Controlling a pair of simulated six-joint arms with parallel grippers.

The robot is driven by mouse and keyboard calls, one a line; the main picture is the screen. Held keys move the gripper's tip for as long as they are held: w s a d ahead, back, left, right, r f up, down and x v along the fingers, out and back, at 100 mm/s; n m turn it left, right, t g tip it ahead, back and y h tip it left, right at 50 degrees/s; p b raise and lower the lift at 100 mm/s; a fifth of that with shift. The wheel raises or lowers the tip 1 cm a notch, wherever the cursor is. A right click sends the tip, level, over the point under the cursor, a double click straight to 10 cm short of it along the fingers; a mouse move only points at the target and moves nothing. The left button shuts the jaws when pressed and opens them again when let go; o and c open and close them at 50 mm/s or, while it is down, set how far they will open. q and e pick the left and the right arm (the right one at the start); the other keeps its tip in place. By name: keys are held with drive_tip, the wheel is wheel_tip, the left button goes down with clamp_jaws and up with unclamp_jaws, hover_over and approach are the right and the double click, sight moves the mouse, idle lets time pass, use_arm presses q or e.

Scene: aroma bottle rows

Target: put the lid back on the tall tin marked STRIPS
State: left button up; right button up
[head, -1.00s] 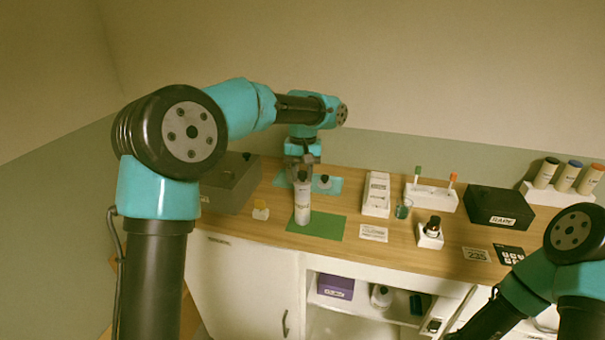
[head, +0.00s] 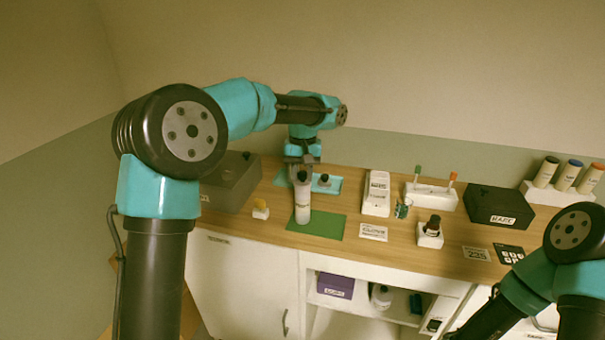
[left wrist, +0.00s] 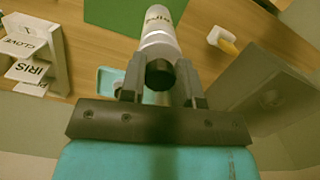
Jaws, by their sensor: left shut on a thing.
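The tall white tin (head: 302,208) stands upright on the green mat (head: 328,226) in the head view. Its lettering shows on the tin in the left wrist view (left wrist: 158,22). A lid with a round black knob (left wrist: 160,75) is at the tin's top end, lined up with it. I cannot tell whether it is fully seated. My left gripper (head: 302,172) is above the tin, pointing down; its fingers are on both sides of the knob in the left wrist view (left wrist: 157,92), shut on it. My right gripper is out of view.
A teal tray (head: 333,188) with a dark-knobbed item is behind the tin. A grey box (head: 228,185) and a small yellow-topped block (head: 260,210) are on the left. A white rack (head: 376,195), a dark bottle (head: 433,226) and a black box (head: 498,207) are on the right.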

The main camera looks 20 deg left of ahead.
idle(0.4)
use_arm(q)
drive_tip(key=o, duration=1.4)
drive_tip(key=shift+o, duration=0.2)
drive_tip(key=shift+r, duration=3.5)
drive_tip(key=shift+c, duration=0.3)
clamp_jaws()
drive_tip(key=shift+f, duration=2.85)
drive_tip(key=shift+r, duration=0.1)
